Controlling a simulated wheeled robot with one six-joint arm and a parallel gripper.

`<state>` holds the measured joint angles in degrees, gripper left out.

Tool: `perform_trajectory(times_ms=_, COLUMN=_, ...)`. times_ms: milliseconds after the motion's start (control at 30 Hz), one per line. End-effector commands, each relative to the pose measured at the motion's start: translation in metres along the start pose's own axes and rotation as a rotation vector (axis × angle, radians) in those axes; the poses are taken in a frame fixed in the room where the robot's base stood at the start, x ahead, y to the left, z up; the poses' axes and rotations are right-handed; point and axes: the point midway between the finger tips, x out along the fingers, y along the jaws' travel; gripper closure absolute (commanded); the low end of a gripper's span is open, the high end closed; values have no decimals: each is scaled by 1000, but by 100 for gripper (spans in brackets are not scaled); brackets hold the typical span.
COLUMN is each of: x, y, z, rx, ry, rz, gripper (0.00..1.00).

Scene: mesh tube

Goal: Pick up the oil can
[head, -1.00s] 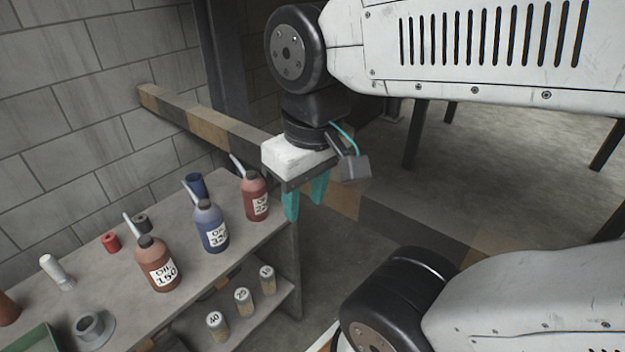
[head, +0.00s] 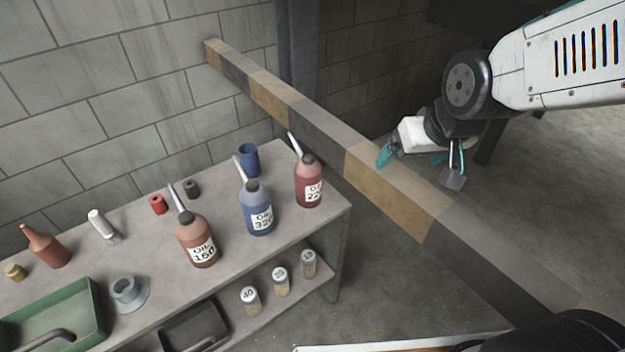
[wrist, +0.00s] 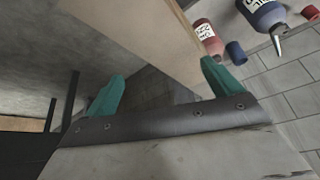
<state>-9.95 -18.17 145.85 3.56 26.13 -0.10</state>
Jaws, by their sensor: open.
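Three oil cans with spouts stand upright on the workbench in the head view: a brown-red one labelled 150 (head: 197,240), a blue one labelled 320 (head: 257,208) and a red one labelled 220 (head: 308,182). My gripper (head: 410,160) is right of the bench, near the striped beam, apart from all the cans. In the wrist view my gripper (wrist: 160,85) shows its two teal fingers spread and empty. The red can (wrist: 207,38) and the blue can (wrist: 265,12) show at the upper right there, partly cut off.
The striped beam (head: 390,190) runs beside my gripper. The bench (head: 150,290) also carries a green tray (head: 60,315), a blue cup (head: 248,160), a grey flanged part (head: 128,292) and a brown funnel-topped bottle (head: 45,247). Small jars (head: 280,280) stand on the lower shelf.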

Motion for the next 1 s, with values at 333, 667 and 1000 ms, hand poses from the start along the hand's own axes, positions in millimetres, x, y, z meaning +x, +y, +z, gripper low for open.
perform_trajectory(times_ms=333, x=145, y=-74, z=-52, rx=-84, ry=343, rz=-68, gripper=10)
perform_trajectory(times_ms=667, x=216, y=-123, z=-41, rx=-152, ry=625, rz=-102, gripper=10)
perform_trajectory(times_ms=1000, x=236, y=-136, z=-40, rx=-173, ry=716, rz=-112, gripper=10)
